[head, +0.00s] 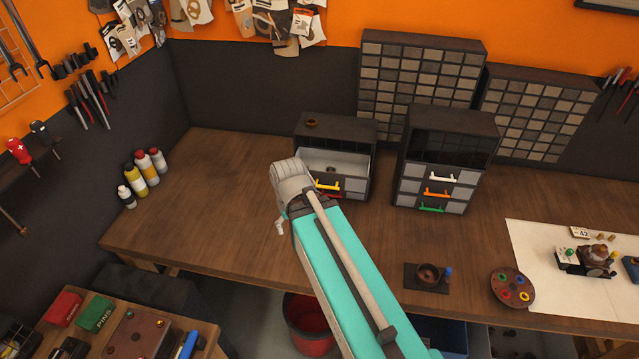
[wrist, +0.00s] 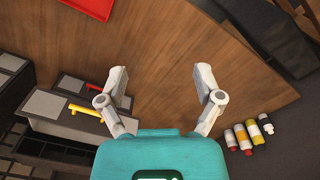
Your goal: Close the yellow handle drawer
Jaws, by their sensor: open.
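The small dark cabinet (head: 362,131) stands on the workbench with a drawer pulled out. The drawer (head: 346,163) shows a pale interior with a small dark item in it. Its yellow handle (head: 327,186) is on the front, just right of my arm's end; it also shows in the wrist view (wrist: 85,110), left of my fingers. A red handle (head: 331,197) sits below it. My gripper (wrist: 161,86) is open and empty, over the bench left of the drawer and apart from the handle. In the head view my arm hides part of the cabinet's left side.
A second cabinet (head: 453,140) with white, orange and green handles stands to the right. Bottles (head: 148,170) stand at the bench's back left. The bench left of the cabinet is clear.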

